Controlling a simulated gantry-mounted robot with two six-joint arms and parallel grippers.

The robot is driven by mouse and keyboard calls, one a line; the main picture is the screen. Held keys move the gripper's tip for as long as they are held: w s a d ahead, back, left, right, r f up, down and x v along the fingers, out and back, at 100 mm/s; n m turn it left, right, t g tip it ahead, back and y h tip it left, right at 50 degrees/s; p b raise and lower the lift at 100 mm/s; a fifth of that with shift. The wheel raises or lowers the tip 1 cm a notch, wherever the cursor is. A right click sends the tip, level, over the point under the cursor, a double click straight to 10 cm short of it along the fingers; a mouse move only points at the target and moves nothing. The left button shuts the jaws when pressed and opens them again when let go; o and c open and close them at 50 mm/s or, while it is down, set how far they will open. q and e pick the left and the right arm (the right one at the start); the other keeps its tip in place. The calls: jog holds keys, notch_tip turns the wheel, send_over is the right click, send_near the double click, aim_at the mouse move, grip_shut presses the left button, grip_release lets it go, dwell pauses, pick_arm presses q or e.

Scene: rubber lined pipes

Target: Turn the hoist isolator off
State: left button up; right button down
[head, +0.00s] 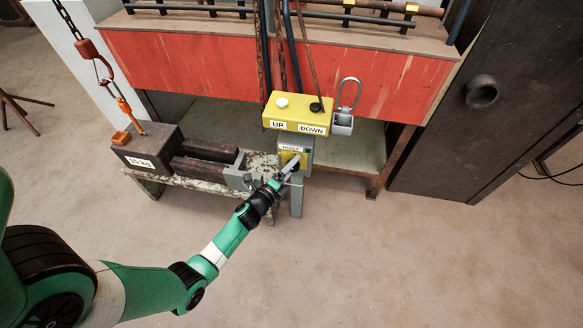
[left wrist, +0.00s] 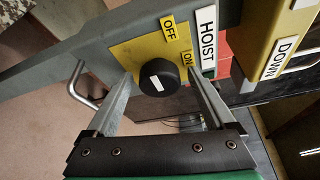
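The hoist isolator (head: 296,147) is a grey box with a yellow face plate below the pendant. In the left wrist view its black rotary knob (left wrist: 158,78) has a short white mark. The OFF label (left wrist: 169,27) is above the knob, the ON label (left wrist: 187,60) to its upper right, and the HOIST label (left wrist: 207,38) farther right. I cannot tell which label the mark points to. My left gripper (head: 291,168) is at the isolator. Its open fingers (left wrist: 162,78) are on either side of the knob, with no clear contact visible. My right gripper is not in view.
The yellow UP/DOWN pendant (head: 298,112) is just above the isolator, with a grey padlock-like part (head: 344,122) at its right. A 15 kg weight (head: 148,152) sits on the worn bench at left. A dark cabinet (head: 470,130) stands right. The floor in front is clear.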

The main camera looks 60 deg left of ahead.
pick_arm(q)
jog(key=p+v, duration=0.2)
jog(key=v, duration=0.9)
jog(key=shift+s+p, duration=0.3)
jog(key=shift+p, duration=0.05)
jog(key=shift+d, duration=0.1)
